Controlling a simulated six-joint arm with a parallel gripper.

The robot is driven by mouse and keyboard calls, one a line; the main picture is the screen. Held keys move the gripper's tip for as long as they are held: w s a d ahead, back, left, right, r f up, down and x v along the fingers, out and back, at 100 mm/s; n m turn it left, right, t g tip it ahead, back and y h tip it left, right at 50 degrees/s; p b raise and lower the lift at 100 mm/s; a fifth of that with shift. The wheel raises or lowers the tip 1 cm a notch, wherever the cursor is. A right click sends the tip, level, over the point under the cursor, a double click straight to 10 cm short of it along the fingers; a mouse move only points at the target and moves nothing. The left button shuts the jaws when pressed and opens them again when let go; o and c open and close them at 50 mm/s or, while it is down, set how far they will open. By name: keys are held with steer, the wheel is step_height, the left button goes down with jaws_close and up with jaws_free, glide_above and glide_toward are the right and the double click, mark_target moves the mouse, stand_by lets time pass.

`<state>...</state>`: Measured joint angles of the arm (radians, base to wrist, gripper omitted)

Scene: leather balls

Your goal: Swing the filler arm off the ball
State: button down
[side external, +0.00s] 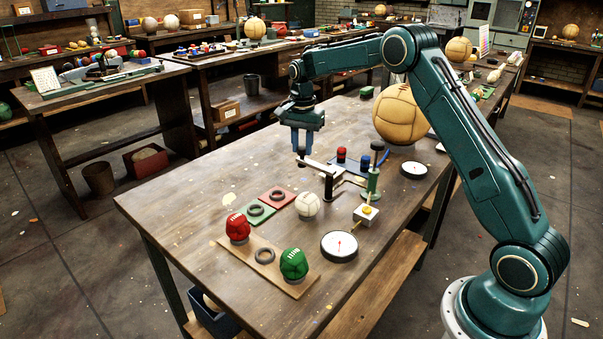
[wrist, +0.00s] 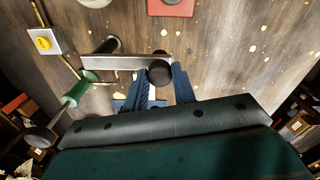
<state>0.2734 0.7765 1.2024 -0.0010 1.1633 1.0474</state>
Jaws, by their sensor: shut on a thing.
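The filler arm (side external: 318,168) is a pale flat bar on a dark upright post (side external: 328,187); its bar (wrist: 115,62) also shows in the wrist view. A round dark knob (wrist: 159,72) sits at the bar's end. My gripper (side external: 301,158) points down and is shut on this knob, with its blue fingers (wrist: 164,88) on either side. The white ball (side external: 307,205) stands on the table in front of the post, clear of the bar. In the wrist view the ball (wrist: 95,3) is cut by the top edge.
A green stand (side external: 374,183) and a white box with a yellow button (side external: 366,215) are right of the post. Red and blue jars (side external: 341,155) stand behind the bar. A red mat (side external: 279,199) lies left of the ball. The table's left part is clear.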

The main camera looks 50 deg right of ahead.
steer(key=shift+d, duration=0.15)
steer(key=c, duration=1.1)
jaws_free()
steer(key=shift+c, duration=0.2)
steer(key=shift+r, duration=0.15)
step_height(320, 180, up, 14)
steer(key=shift+f, duration=0.2)
